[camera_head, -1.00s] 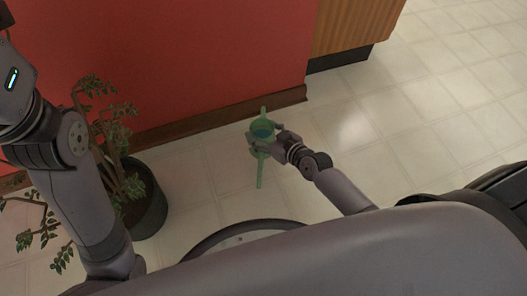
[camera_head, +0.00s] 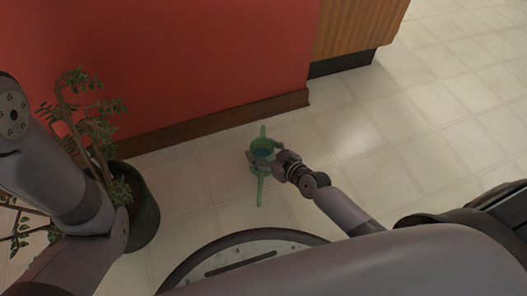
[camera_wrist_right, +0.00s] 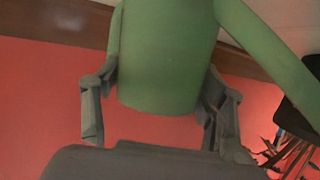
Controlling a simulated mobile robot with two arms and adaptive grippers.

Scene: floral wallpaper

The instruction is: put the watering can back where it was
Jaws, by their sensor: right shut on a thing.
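The green watering can (camera_head: 262,146) is in the middle of the head view, its long thin parts pointing up and down in the picture. My right gripper (camera_head: 262,160) is shut around the can's body. In the right wrist view the green can (camera_wrist_right: 165,60) fills the upper middle, and the fingers of my right gripper (camera_wrist_right: 160,95) press on its two sides. I cannot tell whether the can touches the floor. My left arm shows at the left of the head view, but its gripper is not in view.
A potted plant (camera_head: 143,212) in a dark pot stands at the left, close to my left arm. A red wall (camera_head: 200,60) with a brown baseboard (camera_head: 215,122) runs behind the can. A wooden cabinet (camera_head: 355,28) is at the top. The tiled floor (camera_head: 420,120) to the right is clear.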

